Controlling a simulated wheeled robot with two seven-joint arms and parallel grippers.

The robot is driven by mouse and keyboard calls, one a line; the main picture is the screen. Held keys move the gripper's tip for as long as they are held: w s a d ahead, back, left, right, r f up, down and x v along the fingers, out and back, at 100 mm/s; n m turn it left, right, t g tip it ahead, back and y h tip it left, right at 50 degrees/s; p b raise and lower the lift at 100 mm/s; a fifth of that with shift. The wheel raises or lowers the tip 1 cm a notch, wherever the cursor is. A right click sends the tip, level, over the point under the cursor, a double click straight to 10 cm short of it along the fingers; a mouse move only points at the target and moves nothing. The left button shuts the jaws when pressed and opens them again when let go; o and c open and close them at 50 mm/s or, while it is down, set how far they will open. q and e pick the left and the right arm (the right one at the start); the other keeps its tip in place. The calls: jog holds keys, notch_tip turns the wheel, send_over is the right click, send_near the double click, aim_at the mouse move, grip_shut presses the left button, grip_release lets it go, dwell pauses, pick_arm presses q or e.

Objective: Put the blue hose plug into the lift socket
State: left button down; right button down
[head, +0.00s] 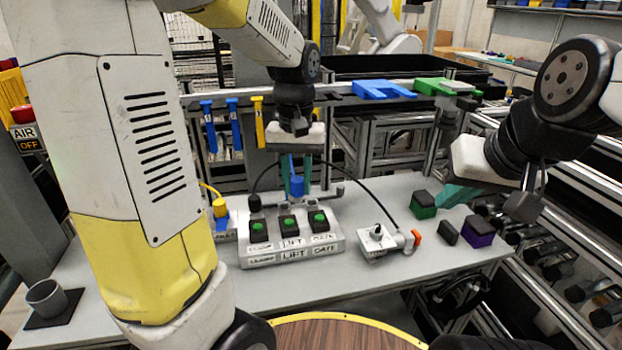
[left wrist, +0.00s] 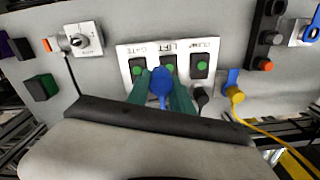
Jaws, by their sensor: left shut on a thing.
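My left gripper (head: 296,178) is shut on the blue hose plug (head: 297,186), over the back edge of the white panel (head: 292,258). In the left wrist view the plug (left wrist: 161,82) sits between the teal fingers, in line with the LIFT column. The panel has three columns with green buttons; the middle one is labelled LIFT. The lift socket is hidden or too small to make out, so I cannot tell whether the plug touches it. A black plug (head: 254,203) stands behind the left column. My right gripper (head: 458,195) is near a green block; its finger gap is not clear.
A grey valve box (head: 378,240) with an orange end lies right of the panel. A green block (head: 423,205), a black block (head: 447,233) and a purple block (head: 480,231) stand further right. A yellow plug (head: 220,208) is on the left. A black cable arches behind the panel.

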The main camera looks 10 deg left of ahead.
pick_arm(q)
jog(key=w+a, duration=0.5)
jog(key=w, duration=0.3)
jog(key=shift+w+a, duration=0.15)
jog(key=shift+a, duration=0.1)
dwell(0.4)
jog(key=shift+f, duration=0.1)
jog(key=shift+f, duration=3.45)
jog(key=shift+f, duration=1.4)
jog(key=c, duration=1)
grip_release()
jog(key=shift+c, duration=0.2)
notch_tip(320, 180, up, 8)
